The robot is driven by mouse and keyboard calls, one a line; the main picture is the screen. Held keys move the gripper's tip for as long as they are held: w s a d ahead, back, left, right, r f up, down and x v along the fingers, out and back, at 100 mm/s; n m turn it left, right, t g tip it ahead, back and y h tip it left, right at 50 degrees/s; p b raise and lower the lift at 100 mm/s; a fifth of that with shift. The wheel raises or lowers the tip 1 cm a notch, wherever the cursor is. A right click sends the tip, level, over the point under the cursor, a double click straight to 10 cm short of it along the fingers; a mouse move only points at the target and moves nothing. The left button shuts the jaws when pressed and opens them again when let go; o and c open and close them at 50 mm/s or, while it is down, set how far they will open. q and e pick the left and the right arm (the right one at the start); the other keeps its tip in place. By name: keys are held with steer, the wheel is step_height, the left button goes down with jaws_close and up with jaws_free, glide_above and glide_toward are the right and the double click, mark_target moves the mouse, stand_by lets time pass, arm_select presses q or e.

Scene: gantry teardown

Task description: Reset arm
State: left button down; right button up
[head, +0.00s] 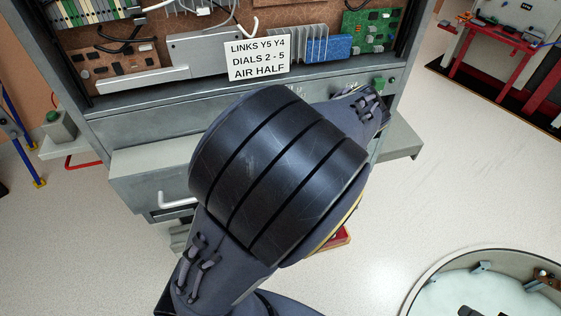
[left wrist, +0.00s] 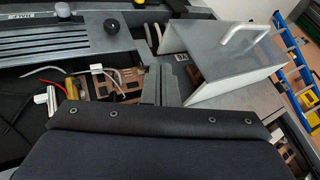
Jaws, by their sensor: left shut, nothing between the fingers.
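My arm, a thick dark ribbed link with blue-grey padded sections, fills the middle of the head view. It lies in front of a grey cabinet (head: 130,122) and hides part of its front. A padded dark cover of my left arm or gripper (left wrist: 160,140) fills the bottom of the left wrist view. My right gripper is not in view. A white sign (head: 258,59) on the cabinet reads LINKS Y5 Y4, DIALS 2 - 5, AIR HALF.
A green circuit board (head: 371,31) and blue heatsink (head: 327,48) sit above. A round tub (head: 470,285) stands right, with open floor between.

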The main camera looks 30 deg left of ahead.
arm_select(q)
steer(key=v, duration=0.2)
steer(key=shift+d+r, duration=0.2)
steer(key=shift+d, duration=0.1)
steer(key=s+a+f+m+g+h, duration=0.1)
steer(key=s+f+m+h, duration=0.3)
steer(key=s+f+h, duration=0.3)
steer(key=s+d+r+m+t+h, duration=0.1)
steer(key=s+r+m+t+h, duration=0.3)
steer(key=s+t, duration=0.3)
steer(key=shift+s+r+m+t, duration=0.3)
steer(key=shift+s+r+m, duration=0.1)
steer(key=shift+s+r, duration=0.4)
steer(key=shift+d, duration=0.1)
